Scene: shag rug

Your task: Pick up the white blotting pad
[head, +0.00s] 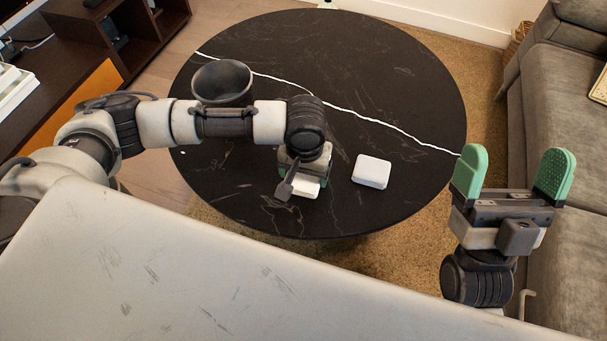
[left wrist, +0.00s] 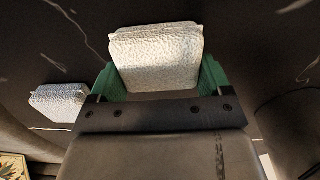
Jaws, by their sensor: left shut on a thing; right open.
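Two white, rounded pads are in view, much alike. My left gripper (head: 302,182) is low over the near part of the round black table and shut on one white blotting pad (left wrist: 157,57), which sits between the green fingers. In the head view the gripper hides most of this pad. I cannot tell whether it still touches the table. The other white pad (head: 371,171) lies flat on the table, right of my left gripper and apart from it. It also shows in the left wrist view (left wrist: 58,103). My right gripper (head: 513,166) is open and empty, right of the table.
The round black table (head: 400,95) has pale veins and is mostly bare. A dark bowl (head: 222,82) stands at its left, behind my left arm. A grey sofa (head: 575,150) is at the right, a dark cabinet (head: 55,55) at the left. A shag rug (head: 440,55) lies below.

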